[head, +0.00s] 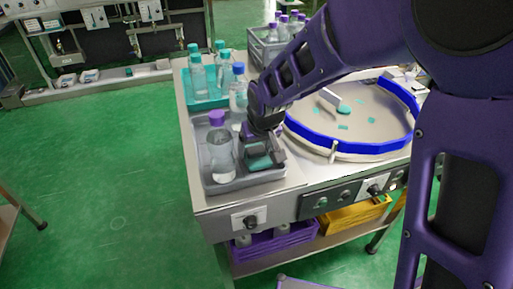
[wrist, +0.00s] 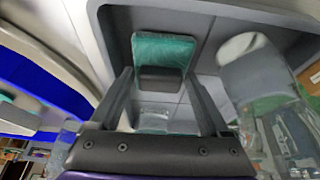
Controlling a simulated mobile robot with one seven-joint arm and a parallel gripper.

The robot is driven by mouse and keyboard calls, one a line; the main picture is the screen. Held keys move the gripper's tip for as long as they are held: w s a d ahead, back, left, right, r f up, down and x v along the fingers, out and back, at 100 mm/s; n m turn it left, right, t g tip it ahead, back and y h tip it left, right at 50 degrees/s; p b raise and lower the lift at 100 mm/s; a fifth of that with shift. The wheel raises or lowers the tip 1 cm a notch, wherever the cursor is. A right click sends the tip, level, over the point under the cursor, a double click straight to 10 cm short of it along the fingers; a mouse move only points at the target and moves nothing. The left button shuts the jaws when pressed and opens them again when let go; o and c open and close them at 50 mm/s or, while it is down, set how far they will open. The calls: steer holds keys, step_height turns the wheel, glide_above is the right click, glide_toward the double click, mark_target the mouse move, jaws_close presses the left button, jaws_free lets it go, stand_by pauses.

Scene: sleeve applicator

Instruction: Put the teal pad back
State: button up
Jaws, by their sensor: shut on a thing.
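My gripper (head: 262,152) is over the front right part of a grey tray (head: 245,182) on the bench. In the wrist view my two fingers (wrist: 163,82) close on the sides of a dark grey block that joins the teal pad (wrist: 163,49). The pad also shows in the head view (head: 258,162), low at the tray's right side and partly covered by my gripper. I cannot tell whether it touches the tray floor. A clear bottle with a purple cap (head: 220,148) stands upright in the tray, left of my gripper.
A clear bottle with a blue cap (head: 238,90) stands behind. A teal tray (head: 205,101) with teal-capped bottles is farther back. Right of my gripper is a round table with a blue rim (head: 345,145) and small teal pieces. A grey crate (head: 256,47) of purple-capped bottles stands at the back.

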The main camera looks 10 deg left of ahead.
steer(key=shift+f, duration=0.2)
steer(key=o, duration=1)
steer(key=shift+o, duration=0.2)
steer(key=shift+r, duration=0.1)
steer(key=shift+r, duration=0.5)
steer(key=p+v, duration=0.2)
steer(key=v, duration=0.9)
steer(key=shift+s+r, duration=0.2)
